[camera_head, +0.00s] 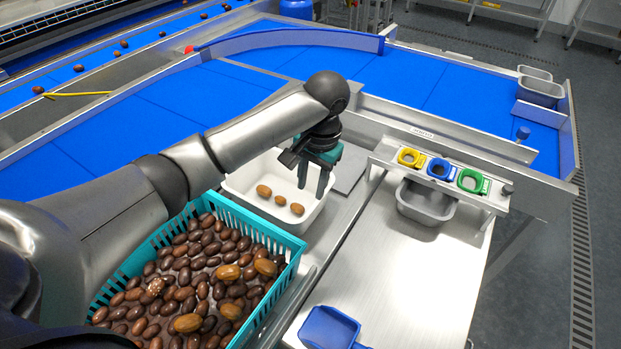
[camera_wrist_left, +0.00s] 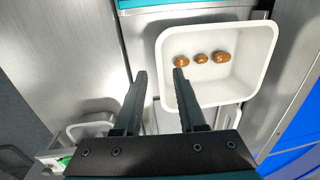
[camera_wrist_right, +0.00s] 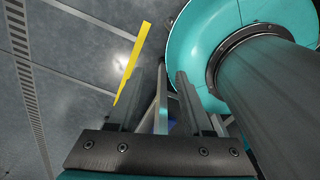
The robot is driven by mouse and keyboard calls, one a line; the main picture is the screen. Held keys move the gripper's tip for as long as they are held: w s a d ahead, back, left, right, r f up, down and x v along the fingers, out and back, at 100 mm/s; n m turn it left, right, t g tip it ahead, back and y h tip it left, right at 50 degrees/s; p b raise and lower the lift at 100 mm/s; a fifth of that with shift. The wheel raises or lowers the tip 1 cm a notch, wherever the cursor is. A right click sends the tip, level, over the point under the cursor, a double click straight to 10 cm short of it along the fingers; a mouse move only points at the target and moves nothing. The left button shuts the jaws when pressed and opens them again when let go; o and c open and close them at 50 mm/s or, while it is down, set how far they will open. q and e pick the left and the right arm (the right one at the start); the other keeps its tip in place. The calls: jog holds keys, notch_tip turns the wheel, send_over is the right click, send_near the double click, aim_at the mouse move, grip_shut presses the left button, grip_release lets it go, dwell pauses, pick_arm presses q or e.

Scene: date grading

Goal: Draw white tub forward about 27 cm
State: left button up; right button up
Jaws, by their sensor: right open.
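The white tub (camera_head: 258,172) holds three brown dates on its floor, between the teal crate and the conveyor edge. It also shows in the left wrist view (camera_wrist_left: 228,90). My left gripper (camera_head: 313,188) is open above the tub's right side. In the left wrist view its fingers (camera_wrist_left: 160,75) are apart, one over the inside of the tub and one outside, with the wall between them. I cannot tell whether either finger touches the wall. My right gripper (camera_wrist_right: 158,75) is open and empty over the grey floor; it is not in the head view.
A teal crate (camera_head: 292,246) full of dates stands in front of the tub. A steel rack with yellow, blue and green rings (camera_head: 440,169) and a grey tub (camera_head: 425,203) are at the right. A blue scoop (camera_head: 328,328) lies in front. The steel table (camera_head: 410,265) between is clear.

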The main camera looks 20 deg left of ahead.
pick_arm(q)
jog(key=b, duration=0.2)
send_near(305, 226)
jog(key=f, duration=0.2)
jog(key=f+b, duration=0.1)
jog(key=f, duration=0.2)
jog(key=a+f+b, duration=0.1)
jog(key=f, duration=0.2)
jog(key=shift+w+a, duration=0.1)
jog(key=shift+w, duration=0.05)
jog(key=shift+f, duration=0.5)
pick_arm(e)
jog(key=f, duration=0.1)
jog(key=w+f, duration=0.1)
jog(key=f, duration=0.2)
jog(key=shift+w+a+f, duration=0.15)
jog(key=shift+w+a, duration=0.15)
jog(key=shift+a, duration=0.1)
pick_arm(q)
grip_shut()
